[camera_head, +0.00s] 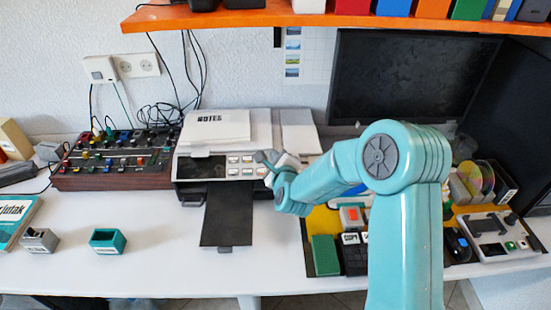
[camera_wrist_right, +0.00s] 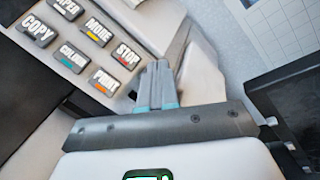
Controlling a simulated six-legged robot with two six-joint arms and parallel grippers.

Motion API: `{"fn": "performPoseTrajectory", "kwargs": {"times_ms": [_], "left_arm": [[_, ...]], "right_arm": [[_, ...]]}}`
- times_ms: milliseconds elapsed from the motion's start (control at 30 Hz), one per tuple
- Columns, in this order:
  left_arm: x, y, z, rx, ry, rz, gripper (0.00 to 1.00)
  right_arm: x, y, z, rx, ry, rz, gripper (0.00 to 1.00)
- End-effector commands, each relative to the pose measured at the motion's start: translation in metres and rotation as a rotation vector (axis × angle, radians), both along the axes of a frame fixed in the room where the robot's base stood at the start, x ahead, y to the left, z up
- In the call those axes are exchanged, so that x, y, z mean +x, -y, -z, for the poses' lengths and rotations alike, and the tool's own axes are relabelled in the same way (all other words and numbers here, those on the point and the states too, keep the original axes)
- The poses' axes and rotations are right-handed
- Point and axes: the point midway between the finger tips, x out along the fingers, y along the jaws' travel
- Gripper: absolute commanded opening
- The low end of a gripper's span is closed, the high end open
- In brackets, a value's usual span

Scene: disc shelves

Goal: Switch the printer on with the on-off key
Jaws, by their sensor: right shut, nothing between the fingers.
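The white printer (camera_head: 212,130) stands against the wall at the centre left in the head view, with a dark screen (camera_head: 202,167) and several keys on its front panel. My right gripper (camera_head: 263,158) is at the right end of that panel. In the right wrist view the gripper (camera_wrist_right: 158,68) is shut and empty, with its tips beside the STOP key (camera_wrist_right: 125,57). The PRINT key (camera_wrist_right: 104,82), COLOUR key (camera_wrist_right: 72,58) and COPY key (camera_wrist_right: 38,32) lie to the left. I see no key marked on-off; the fingers hide part of the panel. My left gripper is out of view.
A black output tray (camera_head: 228,215) juts from the printer's front. A mixer-like board (camera_head: 115,158) with knobs stands at its left. A dark monitor (camera_head: 410,80) is behind my right arm. An orange shelf (camera_head: 300,20) runs above.

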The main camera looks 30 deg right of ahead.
Motion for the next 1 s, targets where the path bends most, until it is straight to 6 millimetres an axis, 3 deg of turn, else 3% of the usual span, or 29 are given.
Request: {"fn": "performPoseTrajectory", "kwargs": {"times_ms": [633, 1000], "left_arm": [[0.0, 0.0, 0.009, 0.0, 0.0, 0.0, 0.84], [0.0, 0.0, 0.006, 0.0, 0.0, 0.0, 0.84]], "right_arm": [[0.002, 0.001, 0.005, 0.0, 0.0, 0.0, 0.0], [-0.002, -0.001, -0.006, 0.0, 0.001, 0.001, 0.0]]}}
